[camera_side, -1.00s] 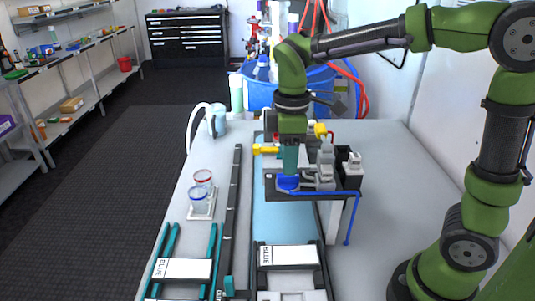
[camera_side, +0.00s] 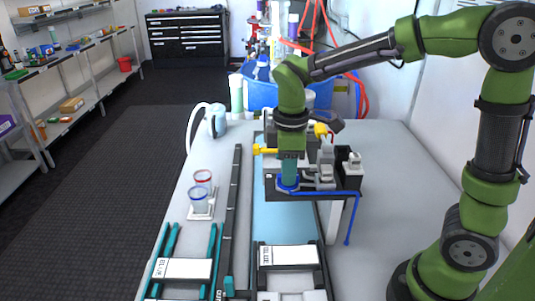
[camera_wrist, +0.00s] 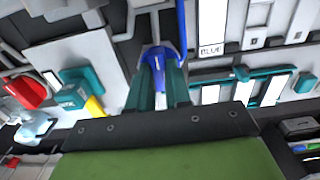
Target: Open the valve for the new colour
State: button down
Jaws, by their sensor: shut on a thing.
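A blue valve handle (camera_side: 287,189) sits at the front left of the black valve stand (camera_side: 342,189) in the side view. My gripper (camera_side: 288,182) points down onto it, and its teal fingers are shut on the handle. In the wrist view the blue handle (camera_wrist: 161,57) stands between the two teal fingers (camera_wrist: 158,82), which touch it on both sides. The fingers cover part of it, so its exact turn is hard to tell. A yellow valve handle (camera_side: 264,150) sticks out to the left behind the fingers, and another yellow part (camera_side: 320,130) shows at the right.
A blue tube (camera_side: 348,225) hangs from the stand's right side. Two cups, red-rimmed (camera_side: 203,176) and blue-rimmed (camera_side: 198,194), stand on a small white plate at the left. The table's right side is clear.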

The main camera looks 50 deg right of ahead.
jog(key=shift+m, duration=0.4)
jog(key=m, duration=0.3)
jog(key=shift+m, duration=0.4)
jog(key=m, duration=0.9)
jog(key=shift+r, duration=0.1)
jog(key=m, duration=0.4)
jog(key=shift+m, duration=0.3)
jog(key=c, duration=1.1)
grip_release()
jog(key=shift+o, duration=0.2)
notch_tip(320, 180, up, 17)
